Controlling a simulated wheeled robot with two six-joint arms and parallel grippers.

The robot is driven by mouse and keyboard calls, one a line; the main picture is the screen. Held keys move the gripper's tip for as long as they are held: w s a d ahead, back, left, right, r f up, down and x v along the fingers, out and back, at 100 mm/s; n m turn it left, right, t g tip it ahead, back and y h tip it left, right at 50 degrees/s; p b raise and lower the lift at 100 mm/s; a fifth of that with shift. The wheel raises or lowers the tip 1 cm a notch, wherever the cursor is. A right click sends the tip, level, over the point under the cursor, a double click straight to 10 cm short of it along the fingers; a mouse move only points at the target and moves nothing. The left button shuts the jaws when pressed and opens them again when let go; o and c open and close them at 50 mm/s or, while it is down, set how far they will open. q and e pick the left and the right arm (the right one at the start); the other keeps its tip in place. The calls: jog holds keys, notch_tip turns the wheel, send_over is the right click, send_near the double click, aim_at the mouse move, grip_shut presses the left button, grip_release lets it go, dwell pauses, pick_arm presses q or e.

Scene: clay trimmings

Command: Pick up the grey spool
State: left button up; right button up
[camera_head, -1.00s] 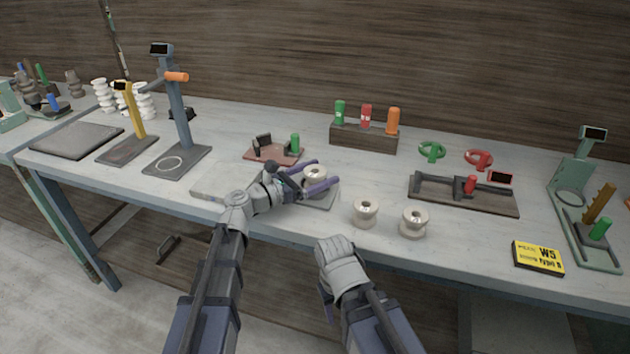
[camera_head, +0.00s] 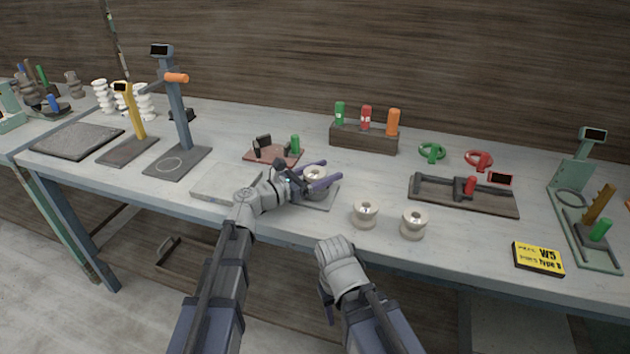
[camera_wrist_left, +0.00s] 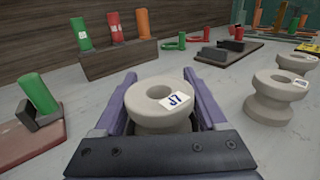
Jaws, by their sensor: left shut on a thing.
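My left gripper (camera_head: 325,173) is shut on the grey spool (camera_head: 316,174), with one purple finger on each side of it. In the left wrist view the spool (camera_wrist_left: 158,103) is pale grey-beige, upright, with a white label reading "J7" on its top. It stands at a grey plate (camera_head: 322,202) near the bench's front; whether it touches the plate is hidden. Two similar pale spools stand to the right, one nearer (camera_head: 365,213) and one farther right (camera_head: 413,223). My right gripper (camera_head: 326,300) hangs low in front of the bench, its fingers mostly hidden.
A wooden block with green, red and orange cylinders (camera_head: 364,138) stands behind. A reddish plate with a green peg (camera_head: 273,154) is at the back left. A dark fixture (camera_head: 463,196) and a yellow box (camera_head: 538,258) are to the right. A pale slab (camera_head: 225,184) lies left.

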pick_arm(q)
jog(key=c, duration=0.4)
jog(key=shift+r, duration=0.1)
notch_tip(320, 180, up, 10)
jog(key=p, duration=1)
